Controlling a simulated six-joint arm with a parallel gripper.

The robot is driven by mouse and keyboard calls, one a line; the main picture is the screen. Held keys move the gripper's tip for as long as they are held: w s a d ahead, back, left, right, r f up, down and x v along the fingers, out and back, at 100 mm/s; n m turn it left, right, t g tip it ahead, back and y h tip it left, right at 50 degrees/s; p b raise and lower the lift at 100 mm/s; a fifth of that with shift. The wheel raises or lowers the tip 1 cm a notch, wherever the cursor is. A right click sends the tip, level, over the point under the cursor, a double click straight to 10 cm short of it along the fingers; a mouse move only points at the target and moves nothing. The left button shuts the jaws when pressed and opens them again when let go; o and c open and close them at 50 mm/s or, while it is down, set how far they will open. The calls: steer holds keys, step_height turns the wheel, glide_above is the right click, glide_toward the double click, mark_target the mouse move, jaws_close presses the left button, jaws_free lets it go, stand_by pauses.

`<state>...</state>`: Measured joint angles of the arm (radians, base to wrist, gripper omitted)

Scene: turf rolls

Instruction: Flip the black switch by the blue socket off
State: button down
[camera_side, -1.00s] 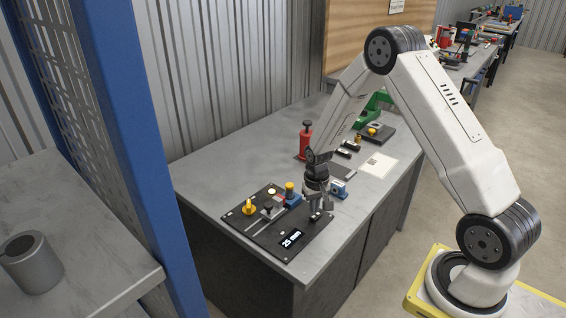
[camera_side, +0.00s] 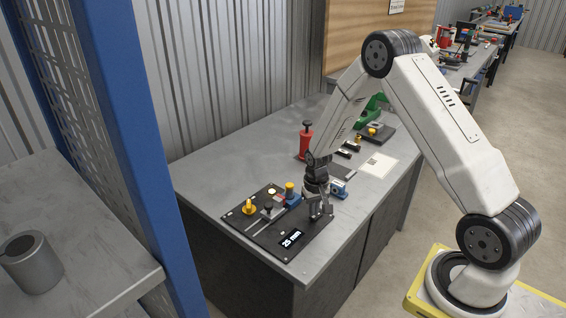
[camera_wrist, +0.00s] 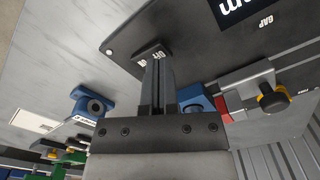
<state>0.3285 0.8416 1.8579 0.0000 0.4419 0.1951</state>
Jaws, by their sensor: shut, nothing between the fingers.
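The black switch (camera_wrist: 150,50) is a small dark rocker with white lettering on the black panel (camera_wrist: 118,20). My gripper (camera_wrist: 158,64) is shut and empty, its fingertips at the switch and covering part of it. I cannot tell whether they touch it or which way the rocker is tilted. In the side view my gripper (camera_side: 320,214) is low over the near right part of the panel (camera_side: 263,236), and the switch is mostly hidden there. The blue socket (camera_wrist: 92,104), a block with a round hole, is on the grey bench left of my fingers; it also shows in the side view (camera_side: 339,189).
A red post (camera_side: 305,141) stands behind my gripper. The bench's front left is bare.

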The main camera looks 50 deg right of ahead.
mark_target(313, 218)
steer(key=shift+f, duration=0.7)
stand_by(0.6)
steer(key=shift+r, duration=3.5)
steer(key=shift+s+a+r, duration=0.1)
steer(key=shift+a+r, duration=0.25)
steer(key=shift+r, duration=0.05)
steer(key=s+a+r+n+t, duration=0.2)
steer(key=s+a+r+n, duration=0.4)
steer(key=s+a+r, duration=0.3)
steer(key=shift+s+a+r+t, duration=0.2)
steer(key=shift+s+a+t, duration=0.1)
steer(key=shift+s+a, duration=1.55)
